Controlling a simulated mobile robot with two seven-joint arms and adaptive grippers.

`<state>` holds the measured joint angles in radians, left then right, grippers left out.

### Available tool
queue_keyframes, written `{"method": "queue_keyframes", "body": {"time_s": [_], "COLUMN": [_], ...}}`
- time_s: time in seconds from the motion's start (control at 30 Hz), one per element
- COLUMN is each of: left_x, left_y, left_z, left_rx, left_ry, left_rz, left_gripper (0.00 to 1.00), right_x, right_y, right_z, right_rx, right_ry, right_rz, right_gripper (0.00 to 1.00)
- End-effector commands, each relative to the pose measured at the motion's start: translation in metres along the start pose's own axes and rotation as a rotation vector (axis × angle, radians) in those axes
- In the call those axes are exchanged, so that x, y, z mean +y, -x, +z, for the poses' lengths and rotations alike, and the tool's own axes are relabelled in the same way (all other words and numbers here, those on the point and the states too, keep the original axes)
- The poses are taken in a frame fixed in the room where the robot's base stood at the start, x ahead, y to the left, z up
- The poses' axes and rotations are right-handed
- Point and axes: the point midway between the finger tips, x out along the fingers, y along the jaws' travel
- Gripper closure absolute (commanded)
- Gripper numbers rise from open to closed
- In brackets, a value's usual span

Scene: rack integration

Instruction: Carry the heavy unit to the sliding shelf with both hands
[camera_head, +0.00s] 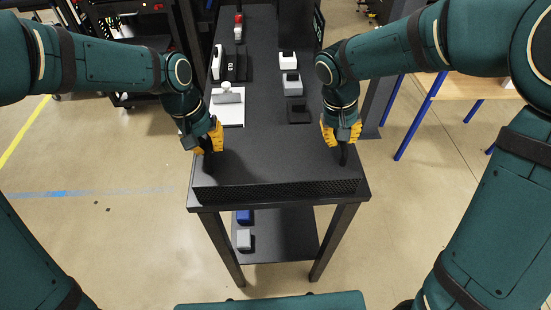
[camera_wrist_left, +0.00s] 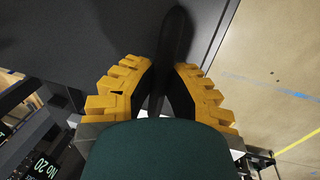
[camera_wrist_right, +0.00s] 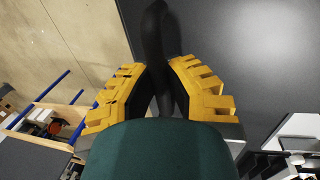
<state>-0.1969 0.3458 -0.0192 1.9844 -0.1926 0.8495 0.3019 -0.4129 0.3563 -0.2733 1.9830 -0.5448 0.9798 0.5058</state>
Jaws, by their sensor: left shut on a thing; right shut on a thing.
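The heavy unit (camera_head: 275,189) is a wide, flat black box with a perforated front face. It lies at the near end of a black table (camera_head: 262,120), and its top blends with the tabletop. My left gripper (camera_head: 209,146) is shut on its left black handle, which also shows in the left wrist view (camera_wrist_left: 176,45). My right gripper (camera_head: 343,138) is shut on its right handle, which shows in the right wrist view (camera_wrist_right: 155,40). I cannot tell whether the unit touches the tabletop. I cannot make out the sliding shelf in any view.
Farther back on the table are a white tray with a grey-white part (camera_head: 228,105), a black-and-white block (camera_head: 217,62) and several small blocks (camera_head: 291,84). A lower shelf (camera_head: 285,238) holds blue and grey blocks. A wooden-topped table (camera_head: 460,86) stands right; dark equipment (camera_head: 125,45) stands back left.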

Motion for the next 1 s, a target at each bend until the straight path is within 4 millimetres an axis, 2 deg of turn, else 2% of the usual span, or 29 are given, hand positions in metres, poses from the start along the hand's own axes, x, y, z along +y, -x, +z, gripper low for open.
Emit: {"method": "queue_keyframes", "body": {"time_s": [0.37, 1.0], "left_x": [0.002, 0.01], "left_y": [0.008, 0.048], "left_z": [-0.001, -0.001], "left_rx": [0.004, 0.005], "left_ry": [-0.001, -0.001], "left_rz": [0.002, 0.002], "left_gripper": [1.0, 1.0], "right_x": [0.001, 0.009], "right_y": [0.008, 0.047], "right_z": [-0.001, -0.001], "right_rx": [0.004, 0.004], "right_ry": [0.0, 0.0], "right_rz": [-0.001, -0.001], "right_gripper": [1.0, 1.0]}}
